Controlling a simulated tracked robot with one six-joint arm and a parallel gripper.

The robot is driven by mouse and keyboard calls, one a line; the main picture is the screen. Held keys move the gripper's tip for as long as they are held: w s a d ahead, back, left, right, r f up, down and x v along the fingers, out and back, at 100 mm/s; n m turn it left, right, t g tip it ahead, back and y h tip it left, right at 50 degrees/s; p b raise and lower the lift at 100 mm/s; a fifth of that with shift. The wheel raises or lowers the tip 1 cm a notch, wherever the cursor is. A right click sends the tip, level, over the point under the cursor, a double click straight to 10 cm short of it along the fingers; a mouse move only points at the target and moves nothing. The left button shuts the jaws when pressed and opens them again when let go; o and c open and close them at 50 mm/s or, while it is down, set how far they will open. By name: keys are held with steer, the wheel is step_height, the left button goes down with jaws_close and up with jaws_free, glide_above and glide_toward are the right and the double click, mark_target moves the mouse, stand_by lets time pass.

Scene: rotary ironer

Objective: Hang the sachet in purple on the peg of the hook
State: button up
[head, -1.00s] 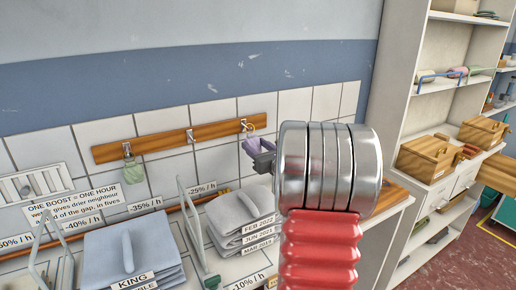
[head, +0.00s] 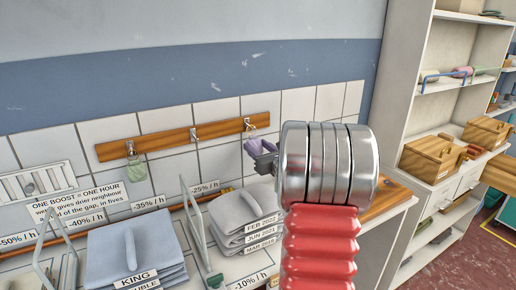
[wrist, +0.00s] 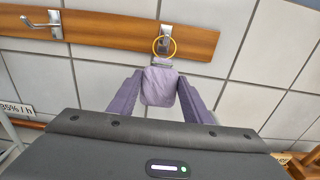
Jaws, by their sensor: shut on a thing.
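The purple sachet (wrist: 159,86) is held between the two fingers of my gripper (wrist: 160,92), which is shut on it. Its yellow loop (wrist: 163,46) stands above it, overlapping the right-hand metal hook (wrist: 166,38) on the wooden rail. I cannot tell whether the loop is around the peg or only in front of it. In the head view the sachet (head: 256,147) is partly hidden by my dark gripper (head: 262,157), just below the right hook (head: 248,124).
A green sachet (head: 136,170) hangs from the left hook of the rail (head: 165,143). The middle hook (head: 193,134) is empty. Below are folded blue-grey linens (head: 135,250), a grey stack (head: 243,222) and upright wire frames. A shelf unit (head: 425,110) stands to the right.

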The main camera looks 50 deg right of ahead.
steer(key=o, duration=1.1)
steer(key=shift+s, duration=0.1)
steer(key=v, duration=1.3)
steer(key=shift+s, duration=0.3)
